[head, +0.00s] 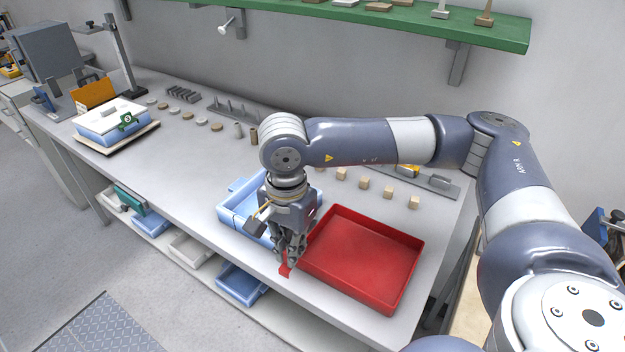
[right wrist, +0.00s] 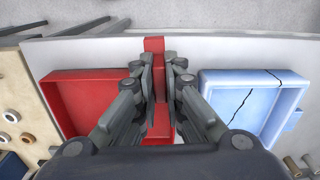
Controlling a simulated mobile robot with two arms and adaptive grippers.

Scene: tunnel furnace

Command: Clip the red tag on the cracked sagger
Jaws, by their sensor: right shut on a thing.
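My right gripper (head: 290,252) points down near the table's front edge, shut on the red tag (head: 286,270). In the right wrist view the gripper (right wrist: 160,88) has the red tag (right wrist: 154,45) between its fingers, its ends showing beyond them. The cracked sagger (head: 232,216) is a light blue open tray just left of the gripper, partly hidden by it. In the right wrist view the sagger (right wrist: 232,82) shows dark crack lines and stands apart from the tag. My left gripper is out of view.
An empty red tray (head: 365,255) stands right beside the gripper. A lidded blue box (head: 105,125) with a green tag is at the far left. Small blocks (head: 364,183) line the back, under a green shelf (head: 450,27).

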